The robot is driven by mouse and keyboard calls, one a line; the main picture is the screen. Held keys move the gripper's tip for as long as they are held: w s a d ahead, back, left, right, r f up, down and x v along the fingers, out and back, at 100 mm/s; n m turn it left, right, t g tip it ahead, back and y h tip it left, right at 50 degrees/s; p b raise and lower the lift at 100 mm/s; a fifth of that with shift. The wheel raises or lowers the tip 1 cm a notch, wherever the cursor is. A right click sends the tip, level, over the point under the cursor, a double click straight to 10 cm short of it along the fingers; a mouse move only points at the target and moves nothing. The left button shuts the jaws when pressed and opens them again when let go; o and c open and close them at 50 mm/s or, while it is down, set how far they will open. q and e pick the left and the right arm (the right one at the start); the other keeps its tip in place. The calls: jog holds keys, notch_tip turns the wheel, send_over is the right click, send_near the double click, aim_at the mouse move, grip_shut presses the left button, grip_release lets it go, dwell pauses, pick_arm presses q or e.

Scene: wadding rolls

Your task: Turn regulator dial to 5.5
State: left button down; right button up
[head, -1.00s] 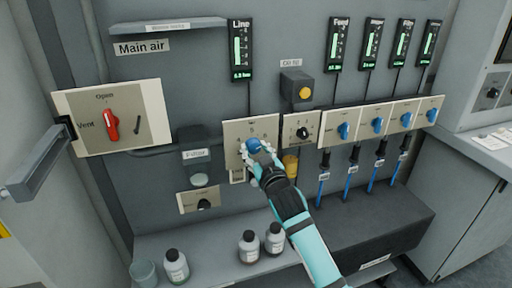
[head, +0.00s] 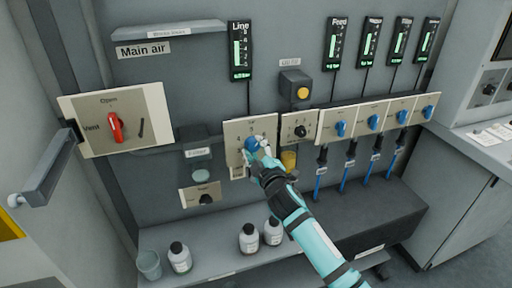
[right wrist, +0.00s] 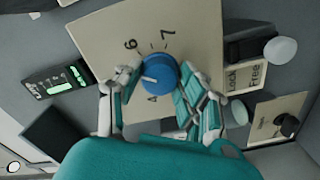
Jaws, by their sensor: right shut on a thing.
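The blue regulator dial (head: 252,145) sits on a cream plate (head: 236,129) below the Line gauge (head: 240,50). It also shows in the right wrist view (right wrist: 160,72), on its cream plate (right wrist: 98,35). My right gripper (head: 260,151) is shut on the dial, its fingers on either side of it in the right wrist view (right wrist: 158,88). The numbers 4, 6 and 7 are readable there. The white pointer mark lies between 4 and 6; a finger hides the scale there. The gauge's green bar is lit, but its digits are too small to read. My left gripper is out of view.
A small black knob (head: 300,131) is just right of the dial, with a row of blue knobs (head: 341,128) beyond. A red Vent/Open handle (head: 115,127) is at left. Bottles (head: 249,238) and a beaker (head: 149,264) stand on the ledge below.

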jog(key=shift+n, duration=0.3)
jog(key=o, duration=1.2)
jog(key=shift+c, duration=0.2)
jog(key=v, duration=1.2)
